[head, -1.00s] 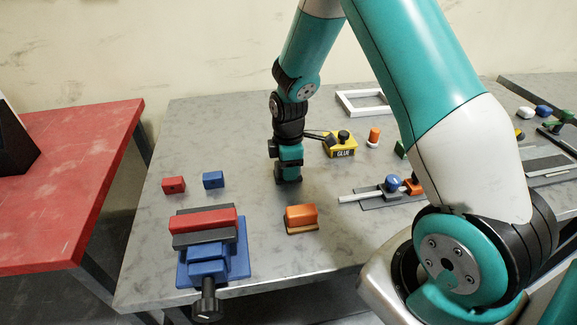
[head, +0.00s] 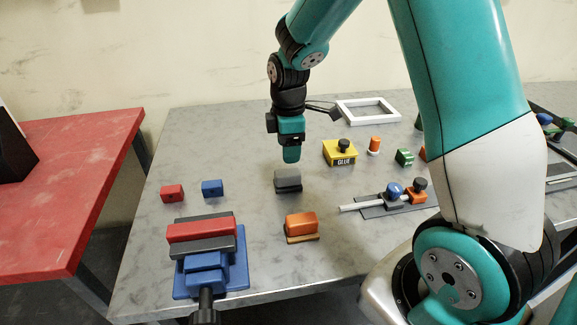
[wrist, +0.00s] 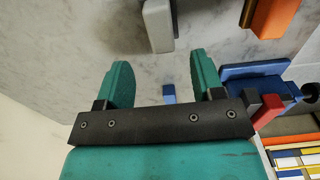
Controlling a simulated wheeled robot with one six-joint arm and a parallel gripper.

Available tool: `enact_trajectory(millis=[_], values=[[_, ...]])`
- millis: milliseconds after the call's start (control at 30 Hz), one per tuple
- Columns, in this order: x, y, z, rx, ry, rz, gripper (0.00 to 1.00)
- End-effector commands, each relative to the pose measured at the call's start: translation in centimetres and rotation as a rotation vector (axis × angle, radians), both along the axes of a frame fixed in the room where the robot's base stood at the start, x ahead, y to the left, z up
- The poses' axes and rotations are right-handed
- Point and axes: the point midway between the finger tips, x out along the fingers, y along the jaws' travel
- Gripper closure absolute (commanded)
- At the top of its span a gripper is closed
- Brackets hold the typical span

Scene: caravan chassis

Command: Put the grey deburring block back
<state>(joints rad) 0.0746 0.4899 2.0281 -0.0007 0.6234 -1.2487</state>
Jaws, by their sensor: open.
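The grey deburring block (head: 288,179) sits upright on the grey workbench, behind an orange block of the same shape. My gripper (head: 291,158) is above the grey block and apart from it, its fingers pointing down. In the wrist view my gripper (wrist: 160,70) has its two green fingers spread with nothing held between them. The grey block (wrist: 157,26) shows there at the top, beyond the fingertips.
The orange block (head: 301,225) stands in front. A blue vise (head: 212,268) holding a red piece is at front left. Small red (head: 172,193) and blue (head: 212,188) blocks lie left. The yellow glue box (head: 340,152) and a rod fixture (head: 385,205) are right.

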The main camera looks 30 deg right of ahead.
Motion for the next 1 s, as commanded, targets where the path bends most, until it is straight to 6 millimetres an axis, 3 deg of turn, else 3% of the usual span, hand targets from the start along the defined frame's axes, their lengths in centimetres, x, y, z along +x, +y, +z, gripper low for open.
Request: enact_trajectory(millis=[233, 333, 467, 600, 733, 833, 1000], values=[[-0.2, 0.4, 3.1, 0.004, -0.005, -0.006, 0.39], [-1.6, 2.7, 5.0, 0.036, -0.022, -0.052, 0.39], [-6.7, 8.3, 8.6, 0.134, -0.037, -0.187, 0.39], [-14.3, 13.7, 11.5, 0.250, -0.002, -0.352, 0.39], [-20.2, 16.4, 12.7, 0.321, 0.055, -0.469, 0.39], [-22.8, 17.3, 13.0, 0.346, 0.088, -0.524, 0.39], [-23.8, 17.6, 13.1, 0.355, 0.105, -0.551, 0.39]])
